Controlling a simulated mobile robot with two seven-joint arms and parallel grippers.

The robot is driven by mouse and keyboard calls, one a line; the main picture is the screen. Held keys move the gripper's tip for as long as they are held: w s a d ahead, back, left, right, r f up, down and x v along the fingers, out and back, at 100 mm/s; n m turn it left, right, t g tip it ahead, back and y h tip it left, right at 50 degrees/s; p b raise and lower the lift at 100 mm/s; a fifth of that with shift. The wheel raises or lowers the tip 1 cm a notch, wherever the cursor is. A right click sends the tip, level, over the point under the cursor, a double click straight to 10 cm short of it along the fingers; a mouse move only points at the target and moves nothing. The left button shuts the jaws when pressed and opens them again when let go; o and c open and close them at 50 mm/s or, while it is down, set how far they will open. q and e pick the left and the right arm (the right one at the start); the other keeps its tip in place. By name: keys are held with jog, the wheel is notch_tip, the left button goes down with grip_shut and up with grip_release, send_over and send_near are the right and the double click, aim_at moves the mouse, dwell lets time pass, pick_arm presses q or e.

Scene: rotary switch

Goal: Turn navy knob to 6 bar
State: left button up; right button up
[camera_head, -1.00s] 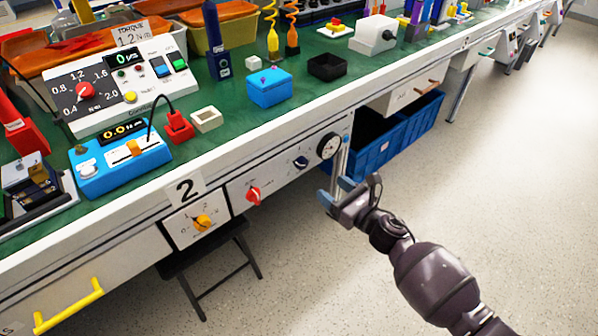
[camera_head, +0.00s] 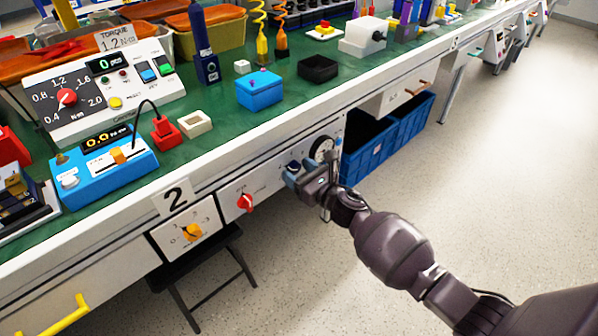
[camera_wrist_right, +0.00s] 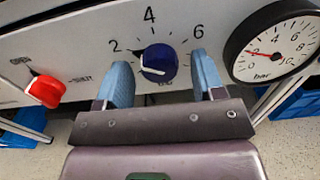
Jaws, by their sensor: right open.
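The navy knob (camera_wrist_right: 158,62) is on the front panel with 2, 4 and 6 printed around it. Its white line is at its lower left, and a dark pointer tip shows toward the 2. My right gripper (camera_wrist_right: 164,76) is open, with one blue finger on each side of the knob and a visible gap at each side. In the head view, the right gripper (camera_head: 302,180) is at the panel and partly covers the knob (camera_head: 294,165). The round bar gauge (camera_wrist_right: 277,52) is right of the knob; its red needle points left, near 2. My left gripper is not in view.
A red knob (camera_wrist_right: 46,91) is left on the same panel, and a yellow knob (camera_head: 193,231) is on a panel farther left. Blue crates (camera_head: 368,150) stand under the bench to the right. The floor in front is clear.

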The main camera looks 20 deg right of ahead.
jog(key=c, duration=0.9)
